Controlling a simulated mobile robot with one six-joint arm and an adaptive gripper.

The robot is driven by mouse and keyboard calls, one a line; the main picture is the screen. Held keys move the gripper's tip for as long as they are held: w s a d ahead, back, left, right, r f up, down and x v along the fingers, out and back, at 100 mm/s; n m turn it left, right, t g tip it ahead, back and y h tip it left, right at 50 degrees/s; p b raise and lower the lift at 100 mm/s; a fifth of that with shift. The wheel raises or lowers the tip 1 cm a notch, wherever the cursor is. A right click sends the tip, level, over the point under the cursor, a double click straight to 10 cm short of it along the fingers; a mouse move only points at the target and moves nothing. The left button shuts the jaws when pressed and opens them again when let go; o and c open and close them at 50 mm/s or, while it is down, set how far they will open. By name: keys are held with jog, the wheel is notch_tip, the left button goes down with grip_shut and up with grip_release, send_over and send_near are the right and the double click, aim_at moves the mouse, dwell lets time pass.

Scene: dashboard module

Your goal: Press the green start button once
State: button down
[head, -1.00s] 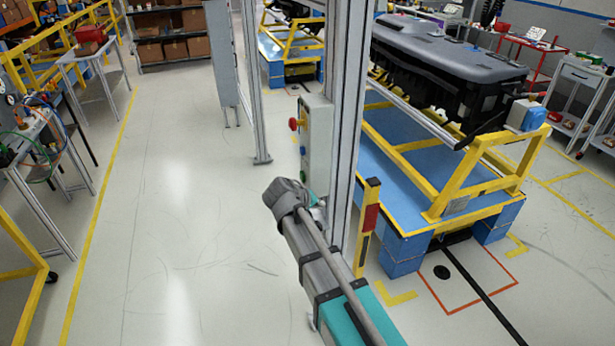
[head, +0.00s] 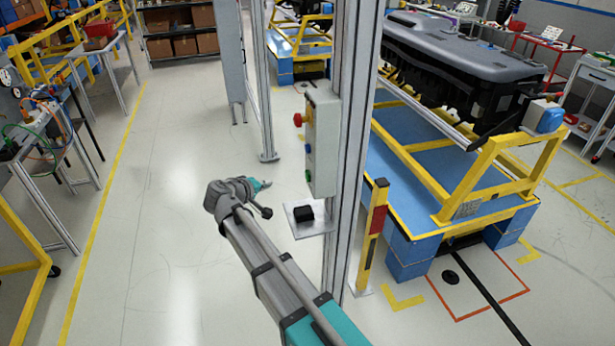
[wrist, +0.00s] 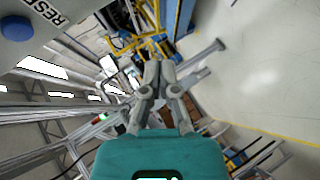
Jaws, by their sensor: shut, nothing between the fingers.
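The green button (head: 308,176) is the lowest on the left-facing side of a grey control box (head: 324,140) mounted on an aluminium post. A blue button (head: 308,148) sits above it and a red knob (head: 298,120) near the top. My gripper (head: 266,185) is shut and empty, left of the green button and apart from it in the head view. In the wrist view the closed fingers (wrist: 158,70) point away from the camera. That view shows the blue button (wrist: 17,28) beside a partly cut-off "RESE" label; the green button is not visible there.
A small plate with a black block (head: 305,213) is below the box. A yellow post with a red patch (head: 374,225) stands right of the aluminium post (head: 350,160). A yellow-framed blue platform (head: 430,185) carries the dashboard. Clear floor (head: 170,200) lies left.

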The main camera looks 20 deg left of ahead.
jog(key=shift+d, duration=0.2)
jog(key=w+d, duration=0.4)
jog(key=d, duration=0.3)
jog(key=shift+w+d, duration=0.15)
jog(key=shift+w, duration=0.15)
jog(key=shift+w+d, duration=0.1)
jog(key=shift+d, duration=0.05)
dwell(1.6)
jog(key=shift+w+d, duration=0.15)
jog(key=shift+d, duration=0.05)
jog(key=shift+w+d, duration=0.25)
jog(key=shift+d, duration=0.15)
dwell(1.3)
jog(key=shift+s+a, duration=0.1)
jog(key=shift+a, duration=0.05)
jog(key=shift+s+a, duration=0.35)
jog(key=shift+a, duration=0.25)
dwell(0.3)
jog(key=shift+s+a, duration=0.45)
jog(key=shift+a, duration=0.25)
jog(key=shift+s+a, duration=0.45)
jog(key=shift+a, duration=0.25)
jog(key=shift+s+a, duration=0.45)
jog(key=shift+a, duration=0.25)
